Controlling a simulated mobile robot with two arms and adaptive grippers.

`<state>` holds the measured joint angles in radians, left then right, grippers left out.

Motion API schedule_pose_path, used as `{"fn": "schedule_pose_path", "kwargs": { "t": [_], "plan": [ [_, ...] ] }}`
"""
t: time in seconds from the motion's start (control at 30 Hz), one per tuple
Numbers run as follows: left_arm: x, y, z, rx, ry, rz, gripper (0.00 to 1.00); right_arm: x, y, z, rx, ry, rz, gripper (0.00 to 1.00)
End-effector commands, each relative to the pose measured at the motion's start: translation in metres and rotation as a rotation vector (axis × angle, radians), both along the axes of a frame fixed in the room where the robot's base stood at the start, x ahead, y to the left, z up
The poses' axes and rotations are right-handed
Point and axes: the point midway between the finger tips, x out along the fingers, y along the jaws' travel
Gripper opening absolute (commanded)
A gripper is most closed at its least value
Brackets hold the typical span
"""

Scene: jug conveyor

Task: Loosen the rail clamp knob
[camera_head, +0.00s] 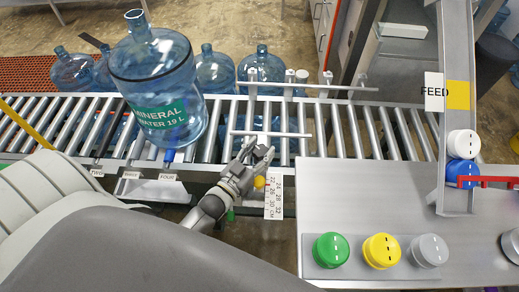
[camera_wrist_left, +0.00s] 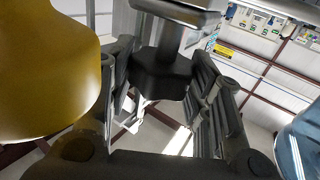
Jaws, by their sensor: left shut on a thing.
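My left gripper (camera_head: 258,153) reaches from the lower left to the near side of the roller conveyor, beside the vertical scale plate (camera_head: 273,197). In the left wrist view, a dark, blocky clamp knob (camera_wrist_left: 160,75) sits under a grey metal piece, between the two fingers of the left gripper (camera_wrist_left: 165,95). The gripper is shut on this knob. In the head view the fingers largely hide the knob. The guide rail (camera_head: 270,134) crosses the rollers just behind the gripper. My right gripper is not in view.
A large blue water jug (camera_head: 155,85) stands on the rollers left of the gripper. A yellow rounded part (camera_head: 260,182) sits close by the gripper and looms in the left wrist view (camera_wrist_left: 45,70). Green (camera_head: 331,250), yellow (camera_head: 381,250) and grey (camera_head: 427,250) caps occupy the right-hand table.

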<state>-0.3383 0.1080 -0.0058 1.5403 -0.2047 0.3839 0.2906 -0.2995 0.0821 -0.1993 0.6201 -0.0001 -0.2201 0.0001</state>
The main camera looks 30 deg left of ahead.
Motion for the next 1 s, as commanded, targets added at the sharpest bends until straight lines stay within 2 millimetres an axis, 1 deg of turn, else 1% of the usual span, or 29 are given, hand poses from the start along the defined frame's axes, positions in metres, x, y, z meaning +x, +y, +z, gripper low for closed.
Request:
{"fn": "schedule_pose_path", "kwargs": {
  "t": [0.1,0.3,0.83,0.87,1.0],
  "plan": [
    [0.0001,-0.0006,0.0004,-0.004,-0.002,0.051,0.22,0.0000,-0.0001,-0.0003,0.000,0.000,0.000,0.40],
    [0.0002,-0.0006,0.0007,-0.001,-0.003,0.100,0.22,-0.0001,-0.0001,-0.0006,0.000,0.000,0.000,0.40],
    [0.0007,-0.0002,0.0014,0.002,-0.005,0.117,0.22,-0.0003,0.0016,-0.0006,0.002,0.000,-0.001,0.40],
    [0.0007,-0.0003,0.0015,0.002,-0.005,0.117,0.49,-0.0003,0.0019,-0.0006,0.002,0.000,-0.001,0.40],
    [0.0007,-0.0003,0.0013,0.001,-0.004,0.117,0.67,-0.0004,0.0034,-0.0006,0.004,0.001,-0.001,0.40]
  ]
}}
